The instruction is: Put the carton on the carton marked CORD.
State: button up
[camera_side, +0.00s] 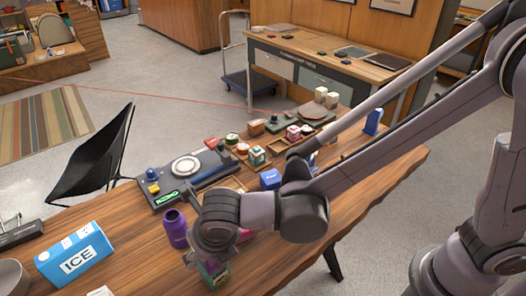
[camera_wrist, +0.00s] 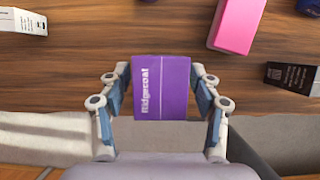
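In the wrist view a purple carton lettered "Ridgecoat" (camera_wrist: 162,88) sits between the two fingers of my gripper (camera_wrist: 161,85), with a finger against each side. In the side view my gripper (camera_side: 208,248) points down near the table's front edge, with a carton (camera_side: 214,274) showing partly below it. No lettering CORD is readable in either view. A dark carton with small white print (camera_wrist: 292,77) lies at the right of the wrist view, and a white carton (camera_wrist: 22,20) at its upper left; I cannot read either.
A pink box (camera_wrist: 236,22) lies beyond my gripper. A scale-like device (camera_side: 184,170) and several small goods fill the table's far part. The table edge is near.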

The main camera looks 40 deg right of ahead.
jog(key=shift+r, duration=0.1)
jog(key=v, duration=1.1)
jog(key=w+d+r+m, duration=0.2)
jog(key=w+d+m, duration=0.1)
jog(key=d+m, duration=1.4)
jog(key=s+d+f+m+t, duration=0.1)
jog(key=s+d+m, duration=0.1)
jog(key=d+m, duration=0.6)
jog(key=s+d+f+m+t, duration=0.1)
jog(key=s+d+f+m, duration=0.1)
jog(key=d+m, duration=0.6)
jog(key=m, duration=0.3)
jog(key=shift+t, duration=0.3)
